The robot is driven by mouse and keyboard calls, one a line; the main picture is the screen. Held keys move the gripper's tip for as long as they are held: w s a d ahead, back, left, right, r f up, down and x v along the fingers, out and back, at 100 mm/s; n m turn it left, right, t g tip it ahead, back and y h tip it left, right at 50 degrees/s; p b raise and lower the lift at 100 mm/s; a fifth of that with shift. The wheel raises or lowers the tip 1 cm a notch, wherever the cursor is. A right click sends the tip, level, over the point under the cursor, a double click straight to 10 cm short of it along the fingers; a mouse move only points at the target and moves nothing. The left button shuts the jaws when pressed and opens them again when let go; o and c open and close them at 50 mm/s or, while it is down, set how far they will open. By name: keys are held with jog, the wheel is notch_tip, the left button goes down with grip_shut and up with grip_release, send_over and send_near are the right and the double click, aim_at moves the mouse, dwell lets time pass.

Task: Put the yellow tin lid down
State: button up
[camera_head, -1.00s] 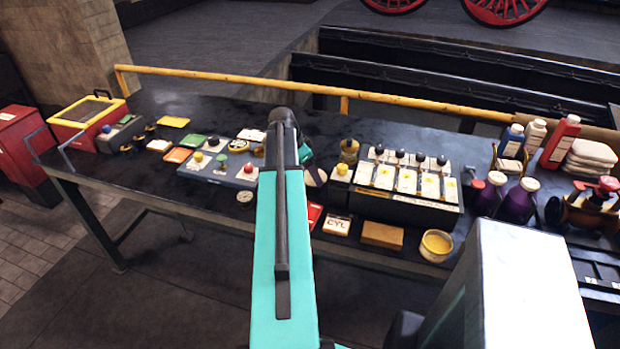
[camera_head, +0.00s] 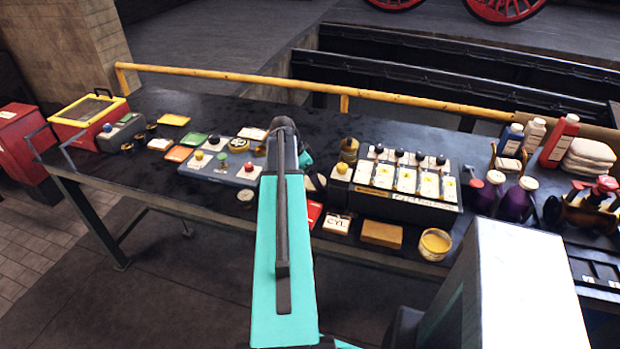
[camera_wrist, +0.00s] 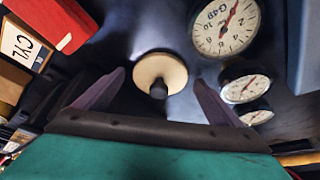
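A round pale cream-yellow lid (camera_wrist: 146,75) with a dark knob lies on the dark bench surface in the wrist view. It sits between the two fingers of my gripper (camera_wrist: 158,82). The fingers are spread, with a visible gap on each side of the lid, so my gripper is open. In the head view my arm hides the lid and the fingers. A round yellow tin (camera_head: 435,244) without a lid, pale inside, stands near the bench's front edge, right of my arm.
White-faced gauges (camera_wrist: 225,27) lie close to the right finger in the wrist view. A red box (camera_wrist: 62,20) and a CYL card (camera_wrist: 22,44) are on the left. In the head view, a brown block (camera_head: 381,234) and a grey switch box (camera_head: 405,195) stand right of my arm.

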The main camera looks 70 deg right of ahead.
jog(key=shift+r, duration=0.15)
jog(key=b+v, duration=0.2)
jog(key=v, duration=1)
jog(key=shift+b, duration=0.35)
dwell(1.0)
